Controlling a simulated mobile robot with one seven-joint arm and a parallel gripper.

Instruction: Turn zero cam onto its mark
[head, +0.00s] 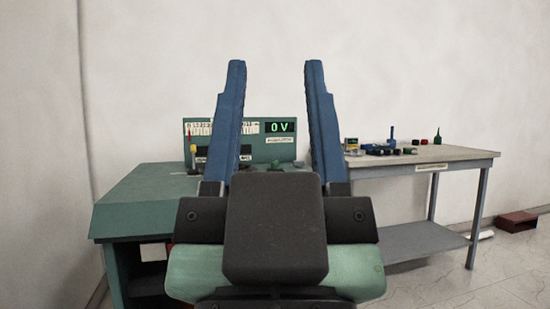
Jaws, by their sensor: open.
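My gripper (275,66) fills the middle of the head view. Its two blue fingers stand upright and wide apart, with nothing between them. Behind it is a green console (135,203) with an upright back panel. On the panel, a display (281,127) reads 0 V in green, with a small white label under it. A small dark green part (276,164) sits on the console top between the fingers. I cannot tell whether it is the zero cam. No mark can be made out, and my gripper hides much of the console's middle.
A grey-topped table (465,153) stands at the right with several small coloured parts and a white label on its front edge. A lower shelf is under it. A brown-red box (517,221) is on the floor at far right. A red-and-yellow tool (193,150) stands at the console's left.

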